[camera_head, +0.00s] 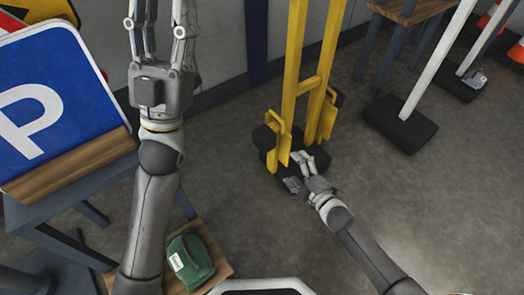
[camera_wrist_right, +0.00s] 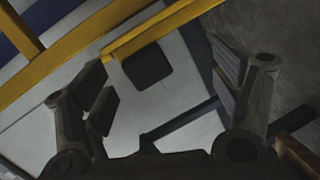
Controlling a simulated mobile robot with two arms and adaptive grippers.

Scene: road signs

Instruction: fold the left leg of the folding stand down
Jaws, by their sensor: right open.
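The yellow folding stand (camera_head: 305,82) stands upright on the floor, its lower part among dark blocks. Its left leg (camera_head: 283,143) is folded up against the frame, as is its right leg (camera_head: 327,118). My right gripper (camera_head: 303,163) is low, just right of the left leg's lower end. In the right wrist view my right gripper (camera_wrist_right: 165,90) has its fingers wide apart, with a yellow bar (camera_wrist_right: 160,32) crossing beyond them; contact cannot be told. My left gripper (camera_head: 160,25) points up, fingers apart and empty, tips near the top edge.
A blue parking sign (camera_head: 75,85) rests on a table at left. A green object (camera_head: 190,262) lies on a small wooden surface below. A white post on a black base (camera_head: 400,124) stands at right, with a wooden-topped stool (camera_head: 412,10) behind. Floor between is clear.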

